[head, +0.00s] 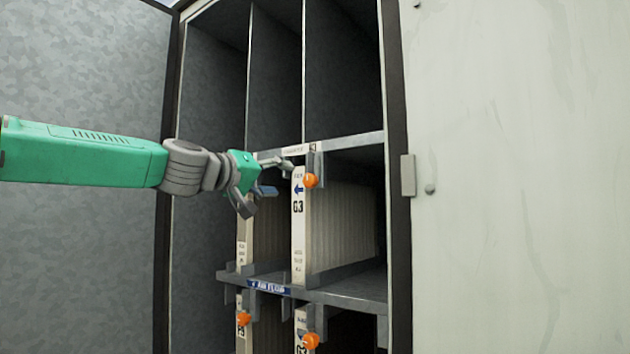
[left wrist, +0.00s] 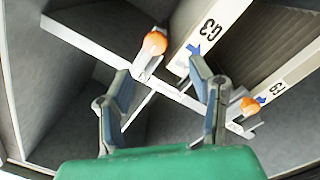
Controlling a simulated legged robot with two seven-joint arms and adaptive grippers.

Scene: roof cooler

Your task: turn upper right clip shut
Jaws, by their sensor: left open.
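The upper right clip (head: 311,180) is a small grey bracket with an orange knob, at the top front edge of the upper right G3 filter panel (head: 299,235). In the left wrist view this clip (left wrist: 154,43) shows beyond the fingertips, towards the top. My left gripper (head: 277,178) is open and empty, just left of the clip and apart from it as far as I can tell. Its two fingers with blue pads also show in the left wrist view (left wrist: 161,70). The upper left clip (left wrist: 249,105) shows there to the right; my gripper hides it in the head view. My right gripper is out of view.
A metal shelf (head: 350,290) runs below the upper panels. Two lower clips with orange knobs (head: 243,319) (head: 311,341) sit beneath it. Empty tall compartments (head: 340,70) lie above. A pale door (head: 520,180) stands at the right, a grey wall (head: 80,250) at the left.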

